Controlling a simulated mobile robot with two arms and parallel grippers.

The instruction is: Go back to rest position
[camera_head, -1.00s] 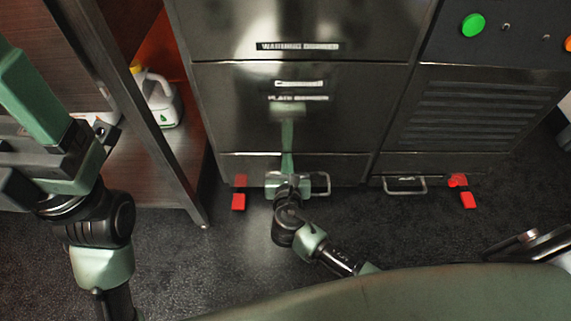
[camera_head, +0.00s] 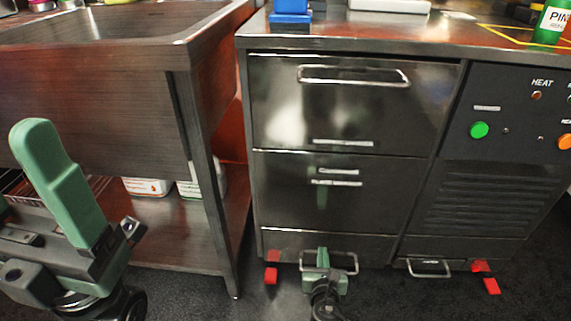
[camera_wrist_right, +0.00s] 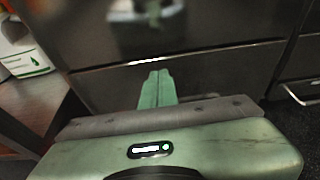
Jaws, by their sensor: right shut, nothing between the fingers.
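My right gripper (camera_head: 322,256) is low in the head view, in front of the bottom drawer of the steel cabinet (camera_head: 275,195). In the right wrist view its green fingers (camera_wrist_right: 157,76) lie together with nothing between them, pointing at the dark cabinet front. It is hard to tell how far they are from the cabinet. My left gripper (camera_head: 38,130) stands at the left edge of the head view, raised in front of the steel sink table (camera_head: 90,110). It is seen side-on, and whether it is open is unclear.
Low drawer handles (camera_head: 430,272) and red feet (camera_head: 272,276) stick out near the floor. The upper drawer has a bar handle (camera_head: 352,84). A control panel with a green button (camera_head: 479,130) is at right. White jugs stand on the shelf under the sink. Dark floor lies in front.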

